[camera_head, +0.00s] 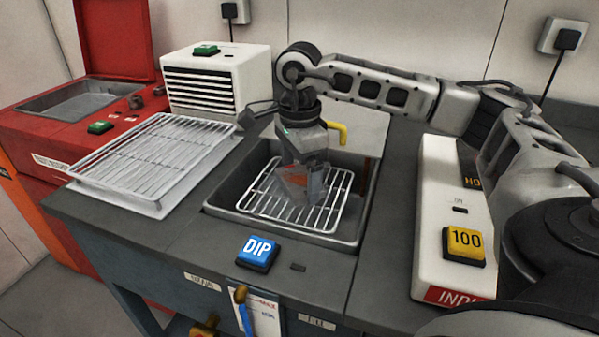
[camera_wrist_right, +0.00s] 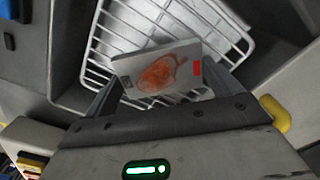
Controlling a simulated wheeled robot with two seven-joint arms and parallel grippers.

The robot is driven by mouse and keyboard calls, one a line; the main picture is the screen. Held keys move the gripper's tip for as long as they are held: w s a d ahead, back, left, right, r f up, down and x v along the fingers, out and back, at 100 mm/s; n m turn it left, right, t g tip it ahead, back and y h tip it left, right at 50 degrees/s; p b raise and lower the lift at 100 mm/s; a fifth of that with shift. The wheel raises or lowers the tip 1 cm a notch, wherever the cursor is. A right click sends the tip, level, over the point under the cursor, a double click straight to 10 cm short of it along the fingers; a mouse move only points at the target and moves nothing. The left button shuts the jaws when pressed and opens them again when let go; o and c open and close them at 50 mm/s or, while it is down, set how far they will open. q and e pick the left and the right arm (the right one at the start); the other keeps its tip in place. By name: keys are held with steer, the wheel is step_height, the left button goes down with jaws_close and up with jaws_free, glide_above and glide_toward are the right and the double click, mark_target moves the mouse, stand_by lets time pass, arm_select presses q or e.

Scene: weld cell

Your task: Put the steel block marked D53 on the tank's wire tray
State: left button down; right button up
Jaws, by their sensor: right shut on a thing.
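My right gripper (camera_head: 301,178) points down over the sunken tank (camera_head: 222,195) and is shut on a grey steel block. In the right wrist view the block (camera_wrist_right: 125,69) sits between the fingers of the gripper (camera_wrist_right: 162,88). Its face has a rusty orange patch, a red mark at one end and a small dark mark at the other, too small to read as D53. The white wire tray (camera_head: 330,215) lies in the tank below the block and shows in the right wrist view (camera_wrist_right: 97,50). I cannot tell whether block and tray touch. My left gripper is out of view.
A blue DIP button (camera_head: 257,253) sits in front of the tank, and a yellow lever (camera_head: 338,132) behind it. A larger wire rack (camera_head: 150,160) lies to the left. A white unit with a yellow 100 button (camera_head: 464,243) stands to the right.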

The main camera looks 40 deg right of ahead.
mark_target(299, 179)
steer(key=shift+f, duration=0.15)
steer(key=shift+f, duration=0.1)
steer(key=o, duration=1.3)
step_height(299, 179, up, 12)
steer(key=shift+r+p, duration=0.15)
steer(key=shift+p, duration=0.65)
